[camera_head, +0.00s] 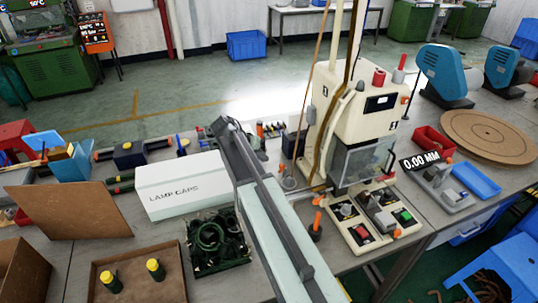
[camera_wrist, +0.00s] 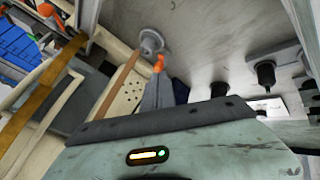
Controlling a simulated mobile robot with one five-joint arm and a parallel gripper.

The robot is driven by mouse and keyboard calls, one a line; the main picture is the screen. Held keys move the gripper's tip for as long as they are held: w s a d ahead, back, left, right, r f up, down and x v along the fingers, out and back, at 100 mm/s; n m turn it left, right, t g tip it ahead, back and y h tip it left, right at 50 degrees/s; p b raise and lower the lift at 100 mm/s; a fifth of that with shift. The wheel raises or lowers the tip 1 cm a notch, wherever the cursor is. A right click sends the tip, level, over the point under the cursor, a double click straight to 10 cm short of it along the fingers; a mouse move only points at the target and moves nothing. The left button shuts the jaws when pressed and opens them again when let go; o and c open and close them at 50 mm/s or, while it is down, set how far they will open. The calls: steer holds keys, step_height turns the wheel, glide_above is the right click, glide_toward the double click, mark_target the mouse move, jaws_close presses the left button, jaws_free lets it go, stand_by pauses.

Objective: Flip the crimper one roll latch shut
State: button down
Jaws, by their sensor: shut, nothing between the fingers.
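A cream bench machine (camera_head: 362,105) with a small dark display and a clear guard (camera_head: 362,160) stands right of centre in the head view. I cannot tell for sure whether it is crimper one, nor pick out its roll latch. Orange-tipped parts stand by its base, one on a dark post (camera_head: 315,232). My arm crosses the middle of the head view; its fingertips are not clear there. In the wrist view my gripper (camera_wrist: 157,82) points away, shut and empty. An orange tip (camera_wrist: 159,63) shows at its fingertips; I cannot tell whether they touch.
A white lamp caps box (camera_head: 183,187) and a dark tray of green rings (camera_head: 218,262) lie left of my arm. A control panel (camera_head: 376,215) sits before the machine. A red bin (camera_head: 433,144) and a round brown board (camera_head: 488,136) are to the right.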

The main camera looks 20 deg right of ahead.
steer(key=shift+a+r, duration=0.25)
steer(key=shift+a, duration=0.05)
steer(key=s+a+f+n+y, duration=0.2)
steer(key=s+a+n+y, duration=0.1)
steer(key=s+a, duration=0.4)
steer(key=s+a+f+n+g+y, duration=0.1)
steer(key=s+a+n+y, duration=0.3)
steer(key=s+a, duration=0.4)
steer(key=s+f, duration=0.1)
steer(key=s, duration=0.3)
steer(key=shift+a+f+n, duration=0.3)
steer(key=shift+f, duration=0.1)
